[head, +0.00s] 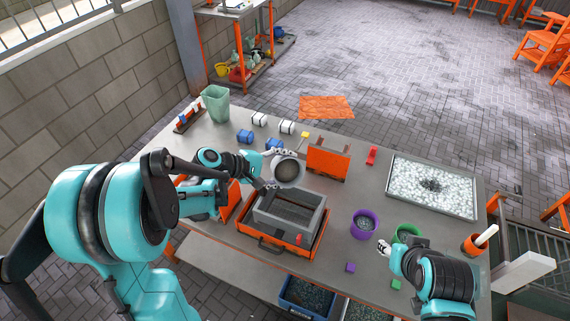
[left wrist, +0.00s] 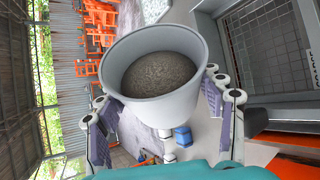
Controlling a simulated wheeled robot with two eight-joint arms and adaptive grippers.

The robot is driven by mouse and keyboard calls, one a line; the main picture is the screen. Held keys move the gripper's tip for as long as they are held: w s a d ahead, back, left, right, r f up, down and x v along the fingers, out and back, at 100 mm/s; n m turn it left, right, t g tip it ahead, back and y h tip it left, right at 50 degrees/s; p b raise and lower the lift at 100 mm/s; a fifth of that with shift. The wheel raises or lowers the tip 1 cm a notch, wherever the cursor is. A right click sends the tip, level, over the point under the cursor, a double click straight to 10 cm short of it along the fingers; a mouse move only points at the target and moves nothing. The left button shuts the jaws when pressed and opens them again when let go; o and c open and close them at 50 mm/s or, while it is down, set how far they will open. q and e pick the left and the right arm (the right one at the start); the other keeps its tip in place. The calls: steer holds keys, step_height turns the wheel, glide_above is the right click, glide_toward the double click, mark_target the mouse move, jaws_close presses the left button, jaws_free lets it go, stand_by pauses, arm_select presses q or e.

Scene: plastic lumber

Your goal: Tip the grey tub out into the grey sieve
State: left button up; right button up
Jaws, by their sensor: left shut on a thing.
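The grey tub (head: 297,184) is held off the table, just behind the grey sieve. Grey-brown grains lie inside it; its mouth faces the head camera, and I cannot tell how far it is tilted. My left gripper (head: 276,169) is shut on the tub; the left wrist view shows the tub (left wrist: 165,118) between the fingers (left wrist: 160,112). The grey sieve (head: 271,222), a rectangular frame with dark mesh, sits on an orange frame at the table's front; the sieve (left wrist: 302,98) also shows at the right of the left wrist view. My right gripper (head: 385,248) is by the purple tub; its fingers are unclear.
A purple tub (head: 352,226) and a green tub (head: 397,234) stand right of the sieve. An orange box (head: 327,161) stands behind it. A tray of white pellets (head: 400,196) lies at the right. Blue and white blocks (head: 246,137) and a pale green bin (head: 215,104) are at the back left.

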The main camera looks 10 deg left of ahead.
arm_select(q)
steer(key=m+t+b, duration=0.1)
steer(key=s+m+t+b, duration=0.1)
steer(key=m+t+b, duration=0.1)
steer(key=shift+s+d+f+y, duration=0.2)
steer(key=shift+d+y, duration=0.2)
steer(key=shift+o, duration=0.2)
steer(key=shift+s+d+r+m+t+b, duration=0.15)
steer(key=shift+s+m+t+b, duration=0.1)
steer(key=shift+m+t+b, duration=0.2)
steer(key=shift+s+d+r+m+t+b, duration=0.1)
steer(key=shift+s+r+m+t+b, duration=0.1)
steer(key=shift+m+t+b, duration=0.2)
steer(key=shift+s+d+r+m+t+b, duration=0.2)
steer(key=shift+s+r+m+t+b, duration=0.25)
steer(key=shift+m+t+b, duration=0.3)
steer(key=shift+c, duration=0.2)
